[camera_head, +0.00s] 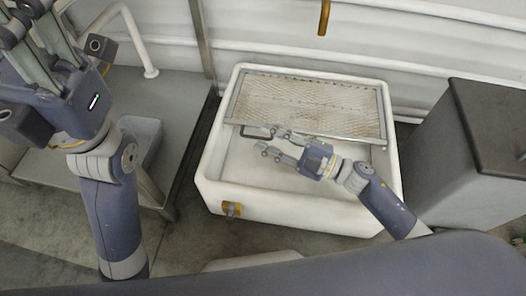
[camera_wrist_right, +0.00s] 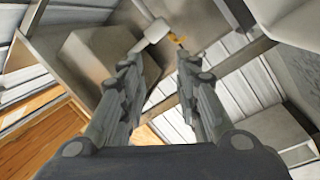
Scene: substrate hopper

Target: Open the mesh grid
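The mesh grid (camera_head: 310,103) is a framed, rusty mesh panel across the back part of the white hopper (camera_head: 290,217). Its front edge stands over the open, pale inside of the hopper; I cannot tell how far it is tilted. A dark handle (camera_head: 257,133) sticks out at the left of that front edge. My right gripper (camera_head: 268,141) is open over the hopper, its fingertips close to the handle; contact is unclear. In the right wrist view its fingers (camera_wrist_right: 157,60) are apart with nothing between them. My left gripper (camera_head: 28,18) is open and empty at the upper left, partly cut off.
A dark grey box (camera_head: 490,125) stands right of the hopper. A metal bench (camera_head: 165,75) with a white rail (camera_head: 137,42) is at the left.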

